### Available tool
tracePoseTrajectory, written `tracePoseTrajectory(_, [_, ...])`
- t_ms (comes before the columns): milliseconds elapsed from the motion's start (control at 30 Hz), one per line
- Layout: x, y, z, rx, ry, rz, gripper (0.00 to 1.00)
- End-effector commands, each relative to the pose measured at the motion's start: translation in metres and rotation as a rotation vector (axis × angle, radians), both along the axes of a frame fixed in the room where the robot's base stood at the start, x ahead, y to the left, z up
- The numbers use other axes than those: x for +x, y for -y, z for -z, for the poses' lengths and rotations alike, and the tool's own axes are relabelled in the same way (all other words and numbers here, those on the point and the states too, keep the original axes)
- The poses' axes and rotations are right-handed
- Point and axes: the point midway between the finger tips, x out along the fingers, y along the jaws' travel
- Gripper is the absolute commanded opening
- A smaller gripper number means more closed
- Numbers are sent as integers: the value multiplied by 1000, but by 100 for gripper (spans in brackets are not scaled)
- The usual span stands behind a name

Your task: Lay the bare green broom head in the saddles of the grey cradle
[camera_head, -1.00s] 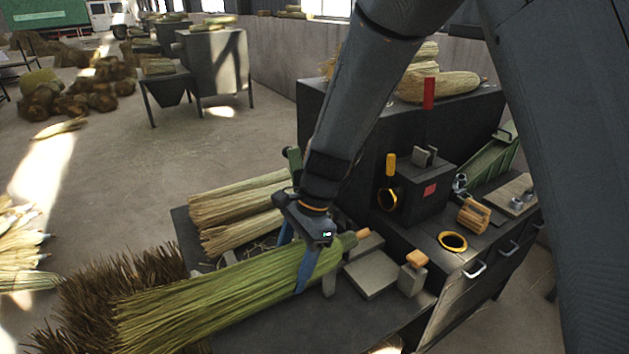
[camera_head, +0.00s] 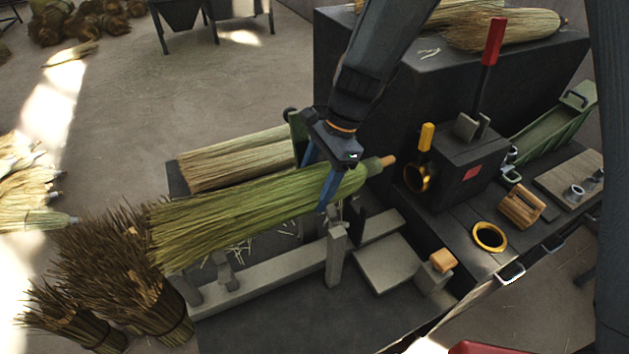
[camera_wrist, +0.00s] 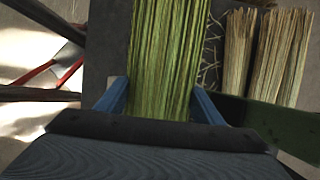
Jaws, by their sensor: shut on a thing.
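The green broom head (camera_head: 240,212) is a long bundle of green bristles with a short wooden stub at its right end. My gripper (camera_head: 322,182) is shut around it near the stub end, with a blue finger on each side. In the wrist view the green broom head (camera_wrist: 165,55) runs away from me between the two blue fingers (camera_wrist: 160,100). The grey cradle (camera_head: 262,277) stands on the dark bench, below and in front of the broom head. It has a long bar with upright saddles. The broom head appears raised above it; part of the cradle is hidden behind the bristles.
Pale straw bundles (camera_head: 235,158) lie behind the broom head. Brown brush bundles (camera_head: 120,265) stand at the left. A dark machine (camera_head: 455,165) with a red lever, a yellow ring (camera_head: 489,237) and a wooden spool (camera_head: 521,206) are at the right.

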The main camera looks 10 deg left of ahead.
Motion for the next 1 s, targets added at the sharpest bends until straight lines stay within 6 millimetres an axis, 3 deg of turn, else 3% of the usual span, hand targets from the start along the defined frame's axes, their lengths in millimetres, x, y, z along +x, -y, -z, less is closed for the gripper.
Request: tracePoseTrajectory(1000, [0, -1, 82, 0, 0, -2, 24])
